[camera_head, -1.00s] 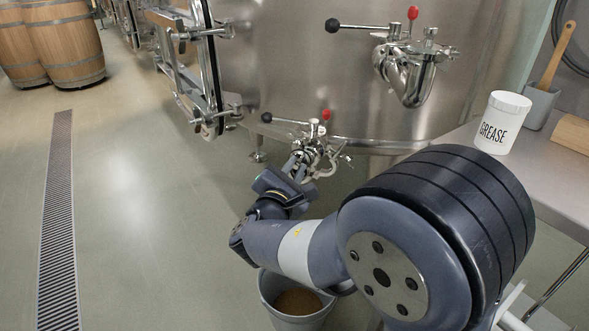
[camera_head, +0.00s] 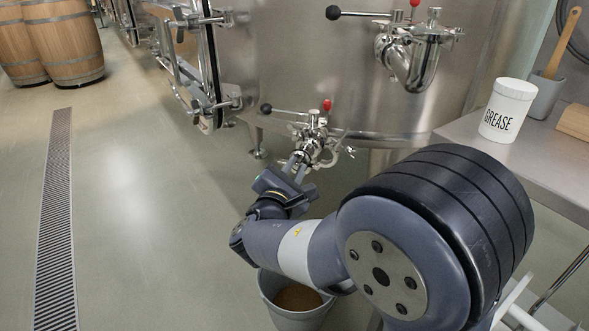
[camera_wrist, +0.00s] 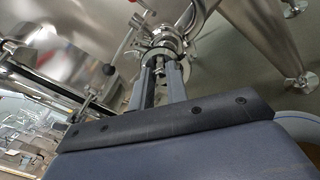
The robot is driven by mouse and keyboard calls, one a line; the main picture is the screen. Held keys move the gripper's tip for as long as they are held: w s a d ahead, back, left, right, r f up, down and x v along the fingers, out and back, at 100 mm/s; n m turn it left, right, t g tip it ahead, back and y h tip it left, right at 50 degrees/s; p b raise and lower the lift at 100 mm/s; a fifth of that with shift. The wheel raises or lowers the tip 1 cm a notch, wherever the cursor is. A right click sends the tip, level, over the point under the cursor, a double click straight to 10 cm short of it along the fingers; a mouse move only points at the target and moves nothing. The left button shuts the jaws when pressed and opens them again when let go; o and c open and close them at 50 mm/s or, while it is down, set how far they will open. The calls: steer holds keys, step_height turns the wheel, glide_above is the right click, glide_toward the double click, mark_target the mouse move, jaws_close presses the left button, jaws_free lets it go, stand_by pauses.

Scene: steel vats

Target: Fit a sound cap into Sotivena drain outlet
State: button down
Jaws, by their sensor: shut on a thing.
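The drain outlet (camera_head: 316,146) is a shiny steel fitting low on the vat, with a black-knobbed lever and a red knob. It also shows in the wrist view (camera_wrist: 165,36). My gripper (camera_head: 297,166) is just in front of it, at its lower left. In the wrist view, my gripper's two fingers (camera_wrist: 160,70) are shut on a small metal part (camera_wrist: 159,70), close to the outlet's mouth. The fingers hide much of this part. I cannot tell whether it is the cap or whether it touches the outlet.
A grey bucket (camera_head: 299,313) with brown contents stands on the floor under my arm. A white GREASE tub (camera_head: 507,110) stands on the steel table (camera_head: 480,145) at the right. A larger valve (camera_head: 413,55) sits above the outlet.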

steer(key=shift+f+b, duration=0.5)
steer(key=shift+f, duration=0.1)
steer(key=c, duration=1.3)
jaws_free()
steer(key=p+v, duration=0.3)
steer(key=v, duration=0.7)
steer(key=shift+s+a+r, duration=0.1)
steer(key=shift+s, duration=0.3)
steer(key=x, duration=0.3)
steer(key=b+x, duration=0.1)
steer(key=x, duration=0.3)
steer(key=b+x, duration=0.1)
steer(key=x, duration=0.2)
steer(key=shift+w+r, duration=0.4)
